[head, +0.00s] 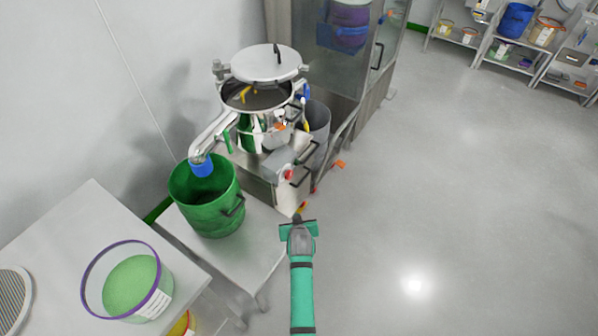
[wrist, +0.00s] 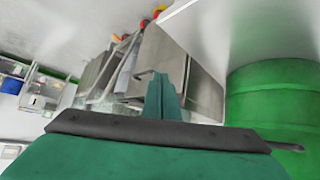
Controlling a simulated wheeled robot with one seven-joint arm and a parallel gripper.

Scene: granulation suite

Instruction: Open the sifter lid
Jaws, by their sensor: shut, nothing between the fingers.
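The sifter (head: 262,132) is a round steel machine on a steel base beside the wall. Its lid (head: 265,64), a pale steel disc with a dark handle, stands raised at the back of the rim. The dark inside of the bowl (head: 262,97) shows below it, with something yellow in it. My gripper (head: 298,222) is shut and empty, in front of the sifter base and well below the lid, apart from both. In the wrist view my shut fingers (wrist: 163,92) point toward grey steel boxes (wrist: 175,60) of what looks like the machine's base; the lid is not visible there.
A green bucket (head: 207,205) stands under the sifter's blue-tipped spout (head: 201,165); it also fills the right of the wrist view (wrist: 270,110). A purple-rimmed tub (head: 128,285) is on the left table (head: 65,225). A grey bin (head: 318,125) stands behind. The floor (head: 430,210) at right is clear.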

